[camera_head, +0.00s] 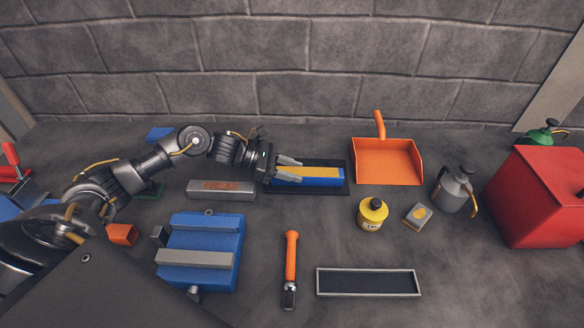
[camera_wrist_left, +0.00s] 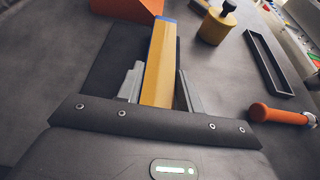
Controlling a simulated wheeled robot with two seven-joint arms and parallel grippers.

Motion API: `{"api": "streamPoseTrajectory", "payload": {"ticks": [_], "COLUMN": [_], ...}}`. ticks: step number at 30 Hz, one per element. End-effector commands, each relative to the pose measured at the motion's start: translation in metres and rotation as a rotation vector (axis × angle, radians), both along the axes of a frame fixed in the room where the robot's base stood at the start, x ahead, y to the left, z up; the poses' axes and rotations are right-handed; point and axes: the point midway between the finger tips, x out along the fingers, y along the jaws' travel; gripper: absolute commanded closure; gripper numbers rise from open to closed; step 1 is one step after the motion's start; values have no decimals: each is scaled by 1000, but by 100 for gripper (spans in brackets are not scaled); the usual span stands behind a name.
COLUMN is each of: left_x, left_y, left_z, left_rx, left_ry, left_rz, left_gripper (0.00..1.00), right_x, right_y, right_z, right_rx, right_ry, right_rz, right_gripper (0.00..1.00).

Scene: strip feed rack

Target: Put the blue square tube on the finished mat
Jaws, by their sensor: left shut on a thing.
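The blue square tube (camera_head: 322,182) has a blue side and a yellow top face. My left gripper (camera_head: 288,171) is shut on its left end. In the left wrist view the tube (camera_wrist_left: 161,66) runs away from me between the two fingers (camera_wrist_left: 160,90), with its yellow face up. The dark mat (camera_head: 300,190) lies directly under the tube, its border showing around it. The mat also shows left of the tube in the wrist view (camera_wrist_left: 113,65). I cannot tell whether the tube touches the mat or is slightly above it. My right gripper is not in view.
An orange dustpan (camera_head: 388,165) stands right of the mat. A grey block (camera_head: 221,195) lies at its left. A blue vise (camera_head: 203,240), an orange-handled tool (camera_head: 291,258), an empty tray (camera_head: 368,293) and a yellow can (camera_head: 371,219) are nearer. A red box (camera_head: 540,200) is far right.

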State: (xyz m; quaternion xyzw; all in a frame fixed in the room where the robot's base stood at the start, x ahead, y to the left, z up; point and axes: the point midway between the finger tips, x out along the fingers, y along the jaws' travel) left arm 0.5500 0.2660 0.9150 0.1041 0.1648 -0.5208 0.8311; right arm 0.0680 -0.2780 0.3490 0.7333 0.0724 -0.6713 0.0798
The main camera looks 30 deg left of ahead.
Motion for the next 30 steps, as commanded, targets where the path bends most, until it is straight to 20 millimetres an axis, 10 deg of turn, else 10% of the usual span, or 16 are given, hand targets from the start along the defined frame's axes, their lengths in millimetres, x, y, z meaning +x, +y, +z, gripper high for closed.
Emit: {"api": "streamPoseTrajectory", "payload": {"ticks": [8,9,14,30], "left_x": [1,0,0,-11], "left_y": [0,0,0,24], "left_z": [-2,-3,-2,6], "left_rx": [-2,0,0,6], "left_ry": [-3,0,0,-1], "left_rz": [0,0,0,2], "left_gripper": [100,63,42,42], "right_x": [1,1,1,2], "right_y": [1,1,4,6], "right_z": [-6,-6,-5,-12], "right_rx": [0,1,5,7], "right_ry": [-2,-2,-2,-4], "right_rz": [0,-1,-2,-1], "right_gripper": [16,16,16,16]}}
